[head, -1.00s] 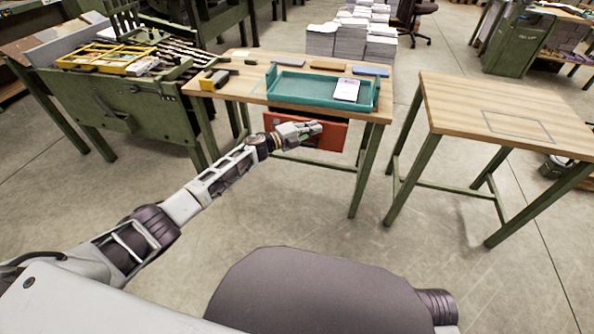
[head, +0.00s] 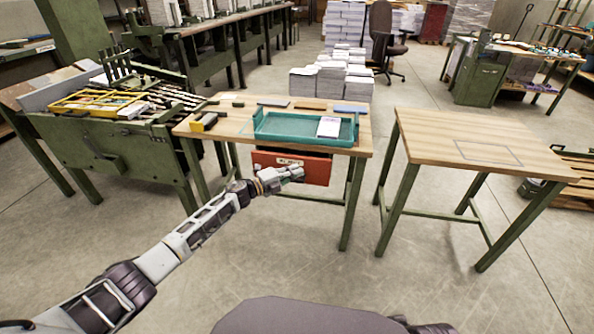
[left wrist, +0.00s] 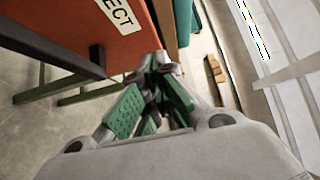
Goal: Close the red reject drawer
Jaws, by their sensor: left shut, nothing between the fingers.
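The red drawer (head: 318,168) hangs under the front of the middle wooden table in the head view. A pale label shows on its front. In the left wrist view its red front (left wrist: 70,25) fills the upper left, with a label ending in "ECT" and a dark handle-like bar below. I cannot tell exactly how far the drawer stands out. My left gripper (head: 299,173) is in front of the drawer's lower part and hides some of it. Its green-padded fingers (left wrist: 158,75) are shut and empty, close to the drawer's edge; contact cannot be told. My right gripper is out of view.
A teal tray (head: 270,127) with a white pad (head: 329,127) stands on the middle table (head: 215,128). A second wooden table (head: 425,136) stands to the right with a gap between. A green bench (head: 95,140) stands left. The floor in front is clear.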

